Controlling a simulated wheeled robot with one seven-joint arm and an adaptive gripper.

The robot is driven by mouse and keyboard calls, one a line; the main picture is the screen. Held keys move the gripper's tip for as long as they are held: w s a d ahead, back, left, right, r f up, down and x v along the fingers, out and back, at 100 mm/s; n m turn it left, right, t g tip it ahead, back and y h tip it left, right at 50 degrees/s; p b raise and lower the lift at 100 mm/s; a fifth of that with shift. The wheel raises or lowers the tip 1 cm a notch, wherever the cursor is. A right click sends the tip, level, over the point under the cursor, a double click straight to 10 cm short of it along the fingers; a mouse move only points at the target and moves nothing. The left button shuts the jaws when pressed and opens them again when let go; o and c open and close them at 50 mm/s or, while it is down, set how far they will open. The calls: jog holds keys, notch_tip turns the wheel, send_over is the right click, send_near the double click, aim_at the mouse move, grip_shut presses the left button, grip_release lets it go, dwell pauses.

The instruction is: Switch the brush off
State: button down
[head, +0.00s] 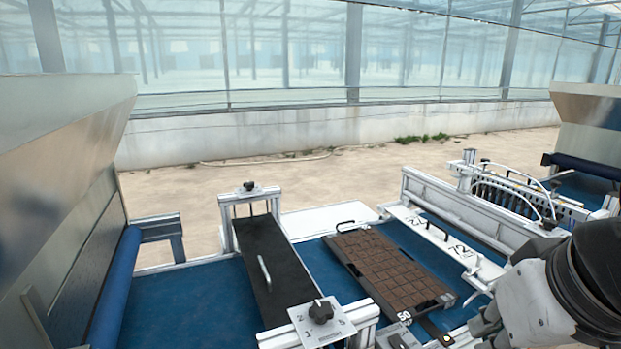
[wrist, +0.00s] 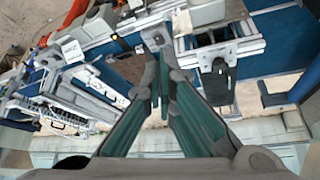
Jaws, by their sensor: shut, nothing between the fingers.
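The likely brush unit is a long black cover (head: 273,265) with a pale handle, held in a white frame across the blue belt in the head view. A black knob (head: 321,311) stands on a marked pale plate at its near end. A small grey box (head: 399,338) sits right of it, cut by the lower edge; I cannot tell whether it carries the brush switch. My gripper (head: 487,321) is at the lower right, above the near rail and right of that box. In the wrist view my gripper (wrist: 157,78) is shut and empty, its fingers together.
A dark tray of soil cells (head: 390,265) lies on the blue belt (head: 185,305). A white bridge (head: 440,235) and a row of nozzles (head: 520,195) stand to its right. Large metal hoppers (head: 60,150) rise at both sides. Open floor lies behind.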

dwell(0.3)
jog(key=n+g+b, duration=0.6)
jog(key=n, duration=1.7)
send_over(398, 344)
jog(key=s+d, duration=0.2)
notch_tip(398, 344, down, 13)
jog(key=shift+w, duration=0.15)
jog(key=shift+d+f, duration=0.1)
jog(key=shift+f, duration=0.05)
jog(key=shift+m, duration=0.3)
notch_tip(398, 344, down, 14)
jog(key=shift+r+p, duration=0.1)
jog(key=shift+p, duration=0.2)
